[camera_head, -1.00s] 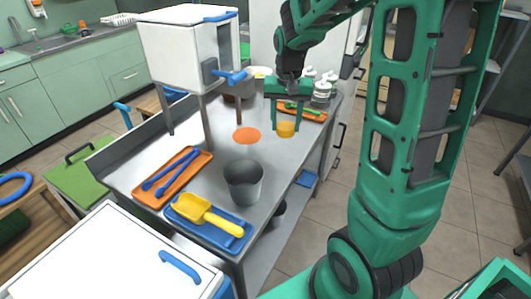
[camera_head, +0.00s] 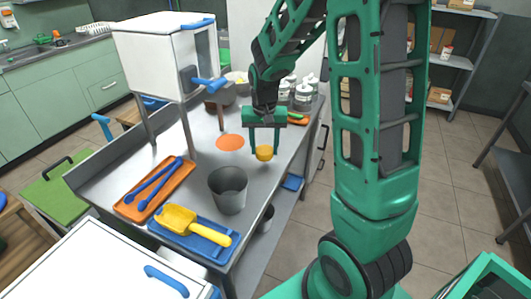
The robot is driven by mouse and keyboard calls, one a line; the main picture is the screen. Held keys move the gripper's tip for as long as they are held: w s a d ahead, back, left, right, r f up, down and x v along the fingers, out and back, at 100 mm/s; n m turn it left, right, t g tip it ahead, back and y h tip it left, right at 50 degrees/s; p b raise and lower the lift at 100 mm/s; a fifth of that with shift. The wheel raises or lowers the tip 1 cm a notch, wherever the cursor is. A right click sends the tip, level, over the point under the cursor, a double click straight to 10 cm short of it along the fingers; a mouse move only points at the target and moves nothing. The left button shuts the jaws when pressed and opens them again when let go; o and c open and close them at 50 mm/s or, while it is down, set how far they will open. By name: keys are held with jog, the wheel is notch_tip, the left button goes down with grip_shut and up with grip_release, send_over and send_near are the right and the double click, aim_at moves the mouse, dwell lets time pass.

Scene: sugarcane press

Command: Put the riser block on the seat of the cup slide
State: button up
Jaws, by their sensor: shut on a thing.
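The riser block appears to be the small orange-yellow round block (camera_head: 264,154). My gripper (camera_head: 265,150) points down with its two green fingers on either side of the block, shut on it. The block is over the right part of the steel table; the height of any gap beneath it is hard to judge. I cannot clearly pick out the cup slide or its seat. A flat orange disc (camera_head: 230,142) lies on the table to the left of the block, apart from it. A small blue piece (camera_head: 292,182) shows at the table's right edge.
A grey bucket (camera_head: 229,194) stands in front of the disc. A blue tray (camera_head: 180,236) with a yellow scoop (camera_head: 178,219) and an orange tray (camera_head: 132,208) with blue tongs are at the front left. A white box on legs (camera_head: 150,60) stands behind. White jars (camera_head: 303,97) are beyond my gripper.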

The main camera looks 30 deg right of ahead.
aim_at(265, 150)
jog(key=shift+f, duration=1.4)
jog(key=o, duration=1)
jog(key=shift+f, duration=0.1)
jog(key=shift+o, duration=0.2)
